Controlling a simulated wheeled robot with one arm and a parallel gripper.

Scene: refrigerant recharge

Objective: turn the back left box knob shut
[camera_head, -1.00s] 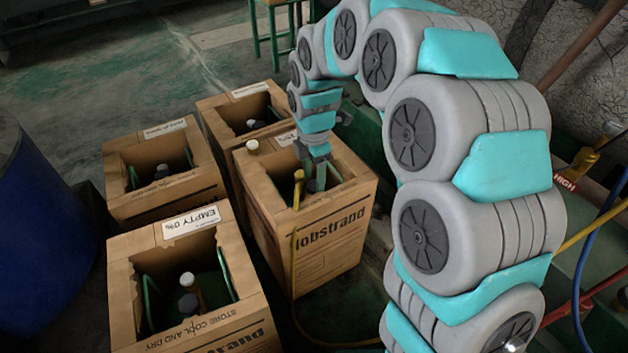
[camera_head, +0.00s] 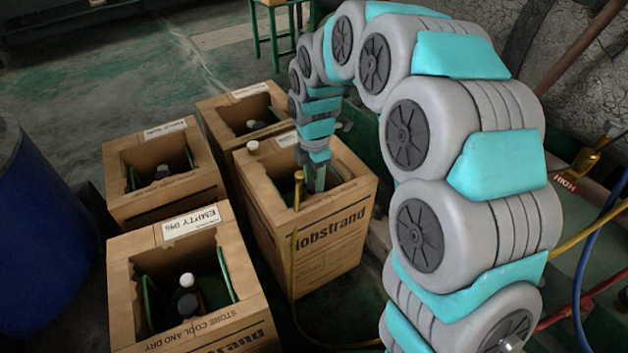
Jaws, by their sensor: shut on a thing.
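My gripper (camera_head: 316,180) reaches down into the opening of the printed cardboard box (camera_head: 322,242) at the right of the group. Its fingers are shut and seen nearly edge-on. What they hold, a knob by its place, is hidden by the fingers and box walls. A yellow hose fitting (camera_head: 298,188) stands just left of the fingers, with its hose running down the box front.
The near left box (camera_head: 190,222) bears an EMPTY 0% label and holds a white-capped and a dark part. Another open box (camera_head: 215,122) stands behind. A blue drum (camera_head: 45,235) is at far left. Hoses and a brass valve (camera_head: 590,158) are at right.

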